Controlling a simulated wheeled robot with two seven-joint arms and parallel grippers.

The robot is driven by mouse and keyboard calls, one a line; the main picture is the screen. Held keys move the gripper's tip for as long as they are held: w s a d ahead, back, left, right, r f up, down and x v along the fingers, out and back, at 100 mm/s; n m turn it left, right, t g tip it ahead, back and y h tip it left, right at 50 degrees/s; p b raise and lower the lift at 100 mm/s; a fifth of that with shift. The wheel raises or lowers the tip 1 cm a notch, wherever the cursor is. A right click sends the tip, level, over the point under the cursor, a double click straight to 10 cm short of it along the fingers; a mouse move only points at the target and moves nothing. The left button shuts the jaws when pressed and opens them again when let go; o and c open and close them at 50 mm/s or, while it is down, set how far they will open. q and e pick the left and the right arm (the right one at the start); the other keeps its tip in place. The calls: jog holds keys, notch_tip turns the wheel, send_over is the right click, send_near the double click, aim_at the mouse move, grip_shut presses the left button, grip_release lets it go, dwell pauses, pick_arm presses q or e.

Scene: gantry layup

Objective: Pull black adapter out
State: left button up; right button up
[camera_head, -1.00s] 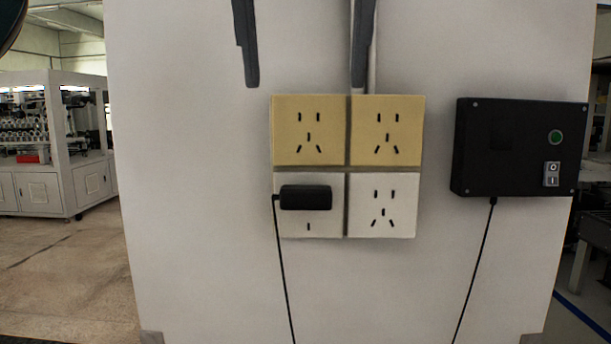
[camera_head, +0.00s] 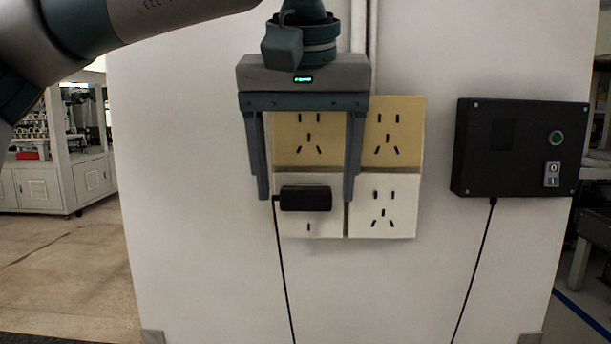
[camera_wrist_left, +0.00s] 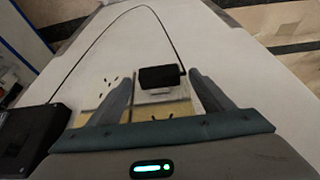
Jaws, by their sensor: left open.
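The black adapter (camera_head: 306,198) sits in the lower left white socket (camera_head: 309,228) of a four-part socket panel, with its cord leaving from its left end and hanging down. My left gripper (camera_head: 306,198) is open, its fingers pointing down on either side of the adapter. The left fingertip is close to the cord end and the right one is just past the adapter's right end; whether they touch it I cannot tell. In the left wrist view the adapter (camera_wrist_left: 161,77) lies between and slightly beyond the open fingertips. My right gripper is not in view.
Two yellow sockets (camera_head: 388,132) sit above, and an empty white socket (camera_head: 383,205) is to the right. A black control box (camera_head: 520,148) with a green button is mounted farther right, its cord hanging down. The white wall (camera_head: 200,250) below and left is clear.

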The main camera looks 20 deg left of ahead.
aim_at(304, 196)
pick_arm(q)
jog(key=shift+w+f, duration=0.1)
jog(key=shift+f, duration=0.25)
jog(key=c, duration=1.3)
jog(key=shift+s+d, duration=0.1)
jog(key=shift+s, duration=0.25)
jog(key=shift+s+d, duration=0.1)
jog(key=shift+s, duration=0.25)
jog(key=shift+s+d+b, duration=0.15)
jog(key=shift+s+b, duration=0.15)
jog(key=shift+s, duration=0.3)
jog(key=shift+s+d, duration=0.25)
jog(key=shift+s, duration=0.55)
jog(key=shift+s+d, duration=0.2)
jog(key=shift+s, duration=0.6)
